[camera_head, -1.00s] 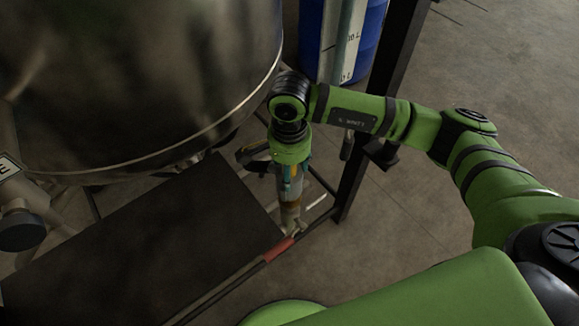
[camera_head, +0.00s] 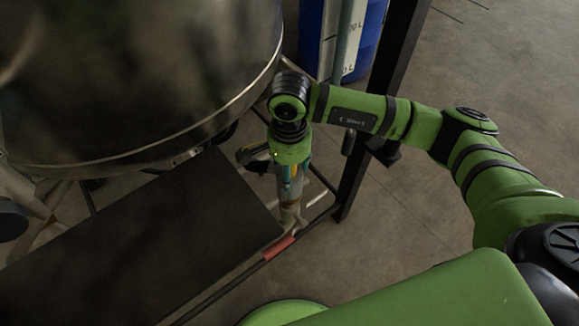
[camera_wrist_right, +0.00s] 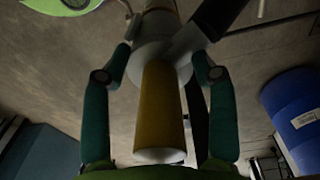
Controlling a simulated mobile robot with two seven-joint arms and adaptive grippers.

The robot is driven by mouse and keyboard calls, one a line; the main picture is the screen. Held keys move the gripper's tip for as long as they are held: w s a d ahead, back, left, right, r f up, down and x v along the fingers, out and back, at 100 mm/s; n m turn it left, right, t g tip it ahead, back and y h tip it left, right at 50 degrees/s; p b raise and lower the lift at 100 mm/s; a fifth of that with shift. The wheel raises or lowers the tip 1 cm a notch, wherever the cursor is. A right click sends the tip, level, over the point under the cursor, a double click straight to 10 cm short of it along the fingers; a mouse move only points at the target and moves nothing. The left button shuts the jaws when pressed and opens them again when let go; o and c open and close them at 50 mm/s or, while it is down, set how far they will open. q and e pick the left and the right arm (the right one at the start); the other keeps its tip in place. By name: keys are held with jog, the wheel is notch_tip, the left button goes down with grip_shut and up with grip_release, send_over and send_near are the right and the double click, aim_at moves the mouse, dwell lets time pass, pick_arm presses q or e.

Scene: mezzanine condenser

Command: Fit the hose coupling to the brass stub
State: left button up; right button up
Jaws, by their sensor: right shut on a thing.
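My right gripper (camera_head: 290,188) points down beside the steel vessel. It is shut on a pale piece with an amber, brass-coloured section, which appears to be the hose coupling (camera_head: 290,214). In the right wrist view the amber cylinder (camera_wrist_right: 161,110) lies between the two dark teal fingers of my right gripper (camera_wrist_right: 163,58), running into a white collar at the fingertips. The lower end of the held piece hangs near a red section of a thin rail. I cannot make out the brass stub for certain in either view. My left gripper is not in view.
The large steel vessel (camera_head: 130,80) fills the upper left. A dark flat panel (camera_head: 150,230) lies below it. The rail's red section (camera_head: 278,247) runs along the panel's right side. A dark post (camera_head: 372,130) and a blue drum (camera_head: 372,40) stand behind. Floor at right is clear.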

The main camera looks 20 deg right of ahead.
jog(key=shift+f, duration=0.2)
jog(key=o, duration=1.6)
notch_tip(320, 180, up, 12)
jog(key=shift+r, duration=0.1)
jog(key=shift+s, duration=0.1)
